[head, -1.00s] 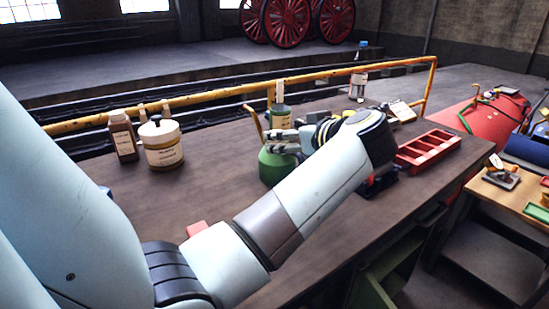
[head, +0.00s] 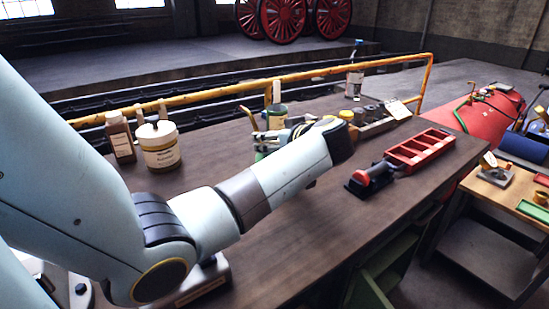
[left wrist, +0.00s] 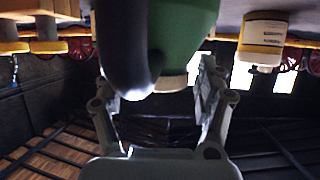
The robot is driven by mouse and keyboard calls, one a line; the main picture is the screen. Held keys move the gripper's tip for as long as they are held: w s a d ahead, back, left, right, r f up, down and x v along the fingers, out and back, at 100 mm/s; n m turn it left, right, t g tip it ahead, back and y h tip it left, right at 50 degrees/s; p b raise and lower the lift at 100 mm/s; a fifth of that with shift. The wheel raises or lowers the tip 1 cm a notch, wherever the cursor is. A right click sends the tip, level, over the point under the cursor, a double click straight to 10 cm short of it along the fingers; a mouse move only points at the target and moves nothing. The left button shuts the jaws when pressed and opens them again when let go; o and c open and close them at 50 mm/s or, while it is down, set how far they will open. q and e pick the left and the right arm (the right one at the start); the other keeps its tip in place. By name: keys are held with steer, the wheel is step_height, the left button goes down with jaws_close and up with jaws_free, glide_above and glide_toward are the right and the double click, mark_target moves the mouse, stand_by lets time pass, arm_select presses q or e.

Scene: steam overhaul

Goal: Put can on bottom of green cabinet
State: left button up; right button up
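A green can (head: 260,155) with a thin yellow-orange spout stands on the bench, mostly hidden behind my left gripper (head: 263,138) in the head view. In the left wrist view, which looks upside down, the green can (left wrist: 188,38) and a dark curved part (left wrist: 122,50) fill the top middle. My left gripper's fingers (left wrist: 158,85) are spread wide there, and I see no clear grip on the can. A green cabinet (head: 372,285) shows partly below the bench at the bottom of the head view. My right gripper is out of view.
A cream jar (head: 160,150) and a brown bottle (head: 121,137) stand left on the bench. A green tin with a brush (head: 277,117) is behind the gripper. A red tray (head: 420,150) and a red-black vise-like tool (head: 370,178) lie right. A yellow rail (head: 330,72) runs behind.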

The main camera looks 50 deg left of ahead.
arm_select(q)
steer(key=c, duration=1.4)
steer(key=shift+r, duration=0.1)
